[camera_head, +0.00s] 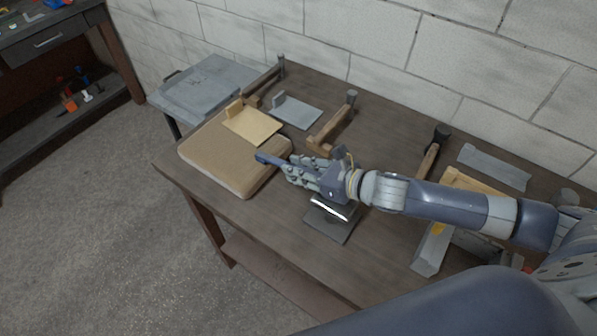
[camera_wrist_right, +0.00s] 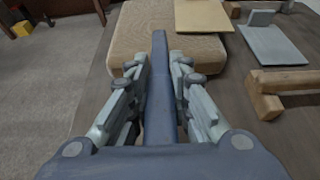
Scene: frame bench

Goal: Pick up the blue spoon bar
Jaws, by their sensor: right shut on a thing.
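The blue spoon bar (camera_head: 267,158) is a slim dark blue bar. My right gripper (camera_head: 291,166) is shut on it, and the bar's end sticks out past the fingertips to the left, over the edge of the tan padded block. In the right wrist view the bar (camera_wrist_right: 160,85) runs straight ahead between the two fingers of the right gripper (camera_wrist_right: 160,72). The rest of the bar toward the palm is partly hidden by the fingers. I cannot tell whether its tip touches the block. My left gripper does not show.
The tan padded block (camera_head: 215,160) lies at the bench's left end with a yellow plate (camera_head: 252,126) on it. A grey plate (camera_head: 297,112), wooden clamps (camera_head: 330,128) and a dark flat plate (camera_head: 332,226) are nearby. The bench's front left (camera_head: 255,215) is clear.

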